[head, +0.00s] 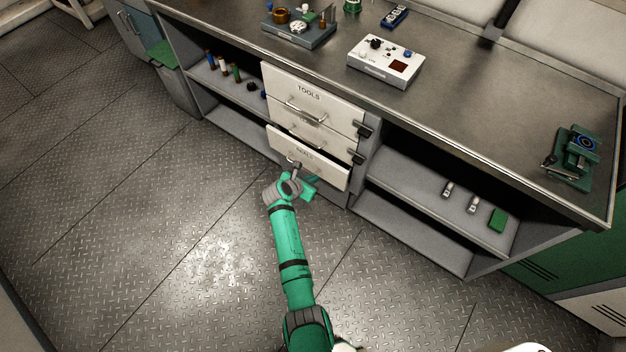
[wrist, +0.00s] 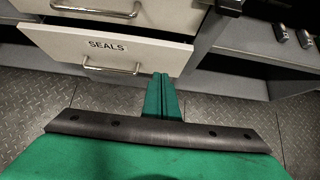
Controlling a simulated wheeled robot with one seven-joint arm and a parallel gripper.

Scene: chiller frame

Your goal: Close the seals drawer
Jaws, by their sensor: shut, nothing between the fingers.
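The seals drawer (head: 320,168) is the lowest of the stacked white drawers, and it sticks out from the cabinet front in the head view. In the wrist view the seals drawer (wrist: 60,44) shows its SEALS label and a metal bar handle (wrist: 112,68). My gripper (head: 312,180) is in front of the drawer's lower right part in the head view. In the wrist view my gripper (wrist: 161,78) has its green fingers together and empty, just right of the handle. I cannot tell whether the fingertips touch the drawer front.
The tools drawer (head: 290,88) and a middle drawer sit above, with dark latches (head: 362,129) at their right edges. Open shelves (head: 420,190) flank the stack, holding small parts. A white control box (head: 385,62) stands on the bench top. The metal floor (head: 150,230) is clear.

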